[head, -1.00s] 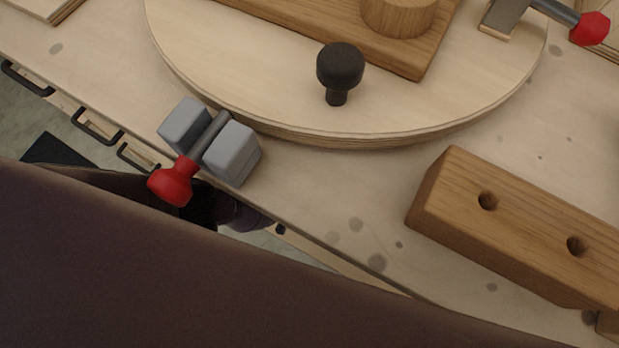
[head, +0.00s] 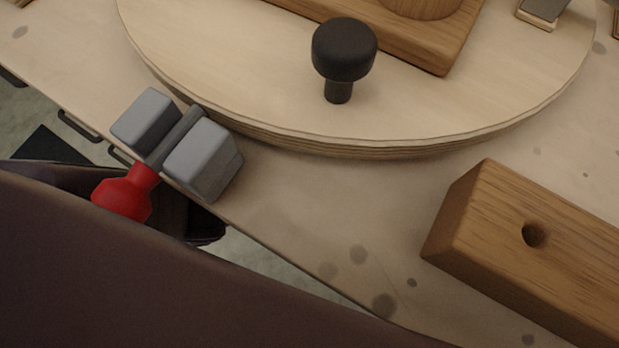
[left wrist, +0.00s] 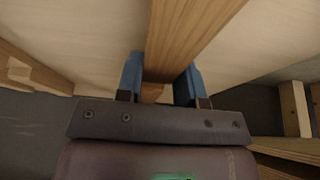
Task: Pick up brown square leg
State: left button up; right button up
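In the left wrist view, a brown square wooden leg (left wrist: 185,32) runs from the top edge down to between the two blue fingers of my left gripper (left wrist: 162,78). One finger lies against each side of the leg, with no clear gap. The near end of the leg shows between the fingers. My left gripper is not seen in the head view. My right gripper is in neither view.
In the head view, a round wooden board (head: 250,100) holds a black knob (head: 343,52) and a wooden block. A grey mallet with a red handle end (head: 205,160) lies at the bench edge. A thick beam with a hole (head: 500,240) lies right. Bare bench lies between.

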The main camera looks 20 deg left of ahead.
pick_arm(q)
jog(key=c, duration=0.5)
jog(key=shift+w+r+p, duration=0.15)
jog(key=shift+r+p, duration=0.25)
jog(key=shift+r, duration=0.1)
jog(key=r+p, duration=0.1)
jog(key=r, duration=0.1)
jog(key=r+p, duration=0.1)
jog(key=r, duration=0.1)
jog(key=w+r+p, duration=0.1)
jog(key=r+p, duration=0.1)
jog(key=shift+r, duration=0.15)
notch_tip(320, 180, up, 13)
jog(key=s+p, duration=0.1)
jog(key=p, duration=0.6)
jog(key=shift+s, duration=0.2)
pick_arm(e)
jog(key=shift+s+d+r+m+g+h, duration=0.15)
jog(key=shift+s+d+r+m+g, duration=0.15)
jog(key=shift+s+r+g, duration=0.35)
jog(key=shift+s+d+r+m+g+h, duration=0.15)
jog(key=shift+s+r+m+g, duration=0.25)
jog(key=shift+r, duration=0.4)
